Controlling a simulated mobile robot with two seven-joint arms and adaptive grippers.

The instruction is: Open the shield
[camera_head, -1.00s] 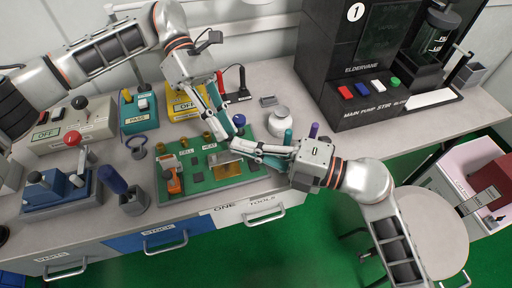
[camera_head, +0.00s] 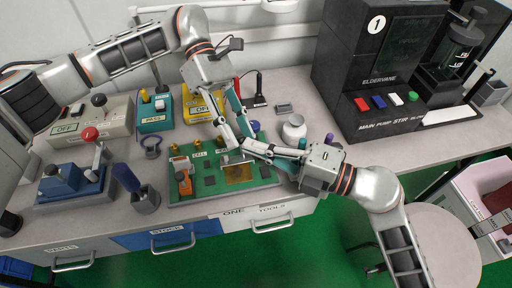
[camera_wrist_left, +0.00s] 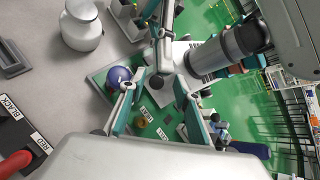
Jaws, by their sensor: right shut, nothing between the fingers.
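The green board (camera_head: 210,190) lies on the bench near its front edge. A gold-brown rectangular shield (camera_head: 238,174) is on the board's right half, with a pale strip along its far edge. My right gripper (camera_head: 246,150) is shut and empty, its tips just beyond the shield's far edge; contact cannot be told. My left gripper (camera_head: 240,141) hangs over the board's far side, close to the right fingertips. In the left wrist view its fingers (camera_wrist_left: 157,90) are apart with nothing clearly between them. The shield is not clear in that view.
An orange part (camera_head: 184,184) stands on the board's left side. A dark cup with a blue handle (camera_head: 145,199) stands left. The black machine (camera_head: 380,80) fills the back right.

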